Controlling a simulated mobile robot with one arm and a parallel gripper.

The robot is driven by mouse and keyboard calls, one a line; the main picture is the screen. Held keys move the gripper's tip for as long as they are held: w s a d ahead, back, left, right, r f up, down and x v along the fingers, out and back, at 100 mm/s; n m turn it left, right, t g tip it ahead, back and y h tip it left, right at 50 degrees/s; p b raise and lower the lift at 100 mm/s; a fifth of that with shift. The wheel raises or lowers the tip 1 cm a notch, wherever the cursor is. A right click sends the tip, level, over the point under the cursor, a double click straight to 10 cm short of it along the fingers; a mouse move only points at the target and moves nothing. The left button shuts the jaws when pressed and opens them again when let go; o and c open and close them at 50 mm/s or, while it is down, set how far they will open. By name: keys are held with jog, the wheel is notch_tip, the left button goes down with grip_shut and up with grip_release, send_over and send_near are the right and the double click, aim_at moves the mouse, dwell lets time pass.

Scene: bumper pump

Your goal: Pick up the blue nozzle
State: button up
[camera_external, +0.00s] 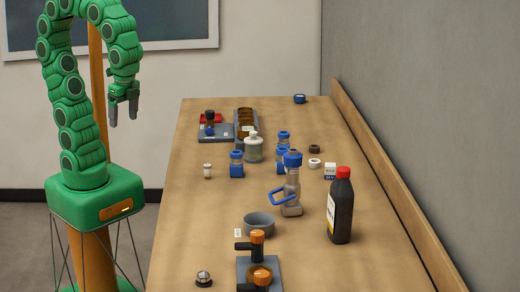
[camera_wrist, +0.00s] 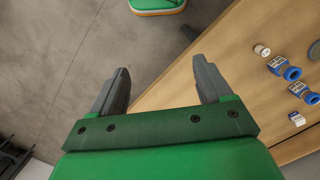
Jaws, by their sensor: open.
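Several blue parts stand on the wooden table, and I cannot tell for sure which is the nozzle. A blue-topped grey device with a blue loop handle (camera_external: 291,185) stands near the middle. Blue-and-grey pieces stand behind it, one at left (camera_external: 237,165) and two at right, one in front of the other (camera_external: 283,138). Two blue pieces also show at the right of the wrist view, an upper one (camera_wrist: 283,68) and a lower one (camera_wrist: 304,92). My gripper (camera_external: 124,110) is open and empty, high up left of the table; its spread fingers show in the wrist view (camera_wrist: 161,72).
A dark bottle with a red cap (camera_external: 341,208) stands at right. A grey bowl (camera_external: 259,223) and an orange-and-black fixture (camera_external: 258,270) are in front. A tray with red and dark parts (camera_external: 215,132) is at the back left. A ledge (camera_external: 385,165) and wall bound the right side.

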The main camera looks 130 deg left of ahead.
jog(key=w+a+n, duration=0.2)
jog(key=w+a, duration=0.5)
jog(key=a, duration=0.1)
jog(key=n+t, duration=0.2)
jog(key=n, duration=0.3)
send_over(237, 167)
jog(key=s+a, duration=0.2)
jog(key=f, duration=1.9)
jog(key=shift+w+d, duration=0.15)
jog(key=shift+d, duration=0.25)
jog(key=shift+a+f, duration=0.2)
jog(key=shift+f, duration=3.6)
jog(key=shift+c, duration=0.4)
jog(key=c, duration=1.1)
jog(key=shift+c, duration=0.2)
